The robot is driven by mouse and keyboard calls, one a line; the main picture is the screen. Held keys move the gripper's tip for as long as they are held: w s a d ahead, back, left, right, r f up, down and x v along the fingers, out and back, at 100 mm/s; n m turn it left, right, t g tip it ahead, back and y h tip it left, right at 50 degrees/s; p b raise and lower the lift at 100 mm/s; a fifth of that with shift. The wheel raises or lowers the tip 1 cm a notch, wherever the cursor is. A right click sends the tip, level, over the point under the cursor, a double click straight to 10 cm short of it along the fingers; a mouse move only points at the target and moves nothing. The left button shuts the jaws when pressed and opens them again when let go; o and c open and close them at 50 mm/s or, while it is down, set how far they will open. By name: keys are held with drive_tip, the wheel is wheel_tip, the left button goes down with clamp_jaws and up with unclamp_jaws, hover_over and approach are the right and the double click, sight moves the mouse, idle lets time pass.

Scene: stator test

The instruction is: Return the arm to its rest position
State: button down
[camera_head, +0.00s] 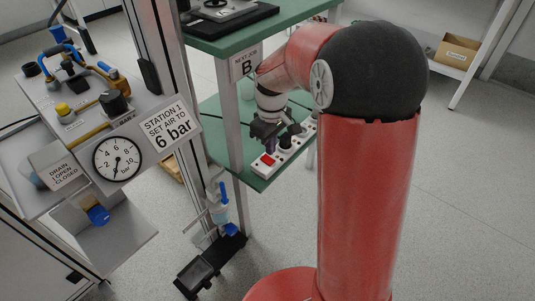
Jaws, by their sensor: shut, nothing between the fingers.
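My arm, a red column (365,210) with a black rounded joint, stands at the right of the view and bends left toward the green bench. My gripper (270,146) is at the end of the arm, pointing down just above a white power strip (263,172) with a red switch. The fingers look dark and small and are shut with nothing between them. I cannot tell whether the fingertips touch the strip. The strip lies on the lower green shelf (212,112), and part of it is hidden behind the gripper.
A pressure gauge (117,159) and a "6 bar" sign (172,133) are on the station at left. A metal post (160,100) and a "B" sign (245,63) stand near the arm. The upper green shelf (225,45) is above the gripper.

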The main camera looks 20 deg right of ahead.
wheel_tip(320, 180, up, 4)
drive_tip(key=shift+f+p, duration=0.25)
drive_tip(key=shift+p, duration=0.95)
drive_tip(key=s+r+m+t, duration=0.2)
drive_tip(key=s+r, duration=0.4)
drive_tip(key=s, duration=0.5)
drive_tip(key=s+r+m+t, duration=0.3)
drive_tip(key=s+r+m, duration=0.2)
drive_tip(key=s, duration=0.6)
drive_tip(key=shift+r+t+p, duration=0.3)
drive_tip(key=shift+r, duration=0.25)
drive_tip(key=shift+s, duration=0.1)
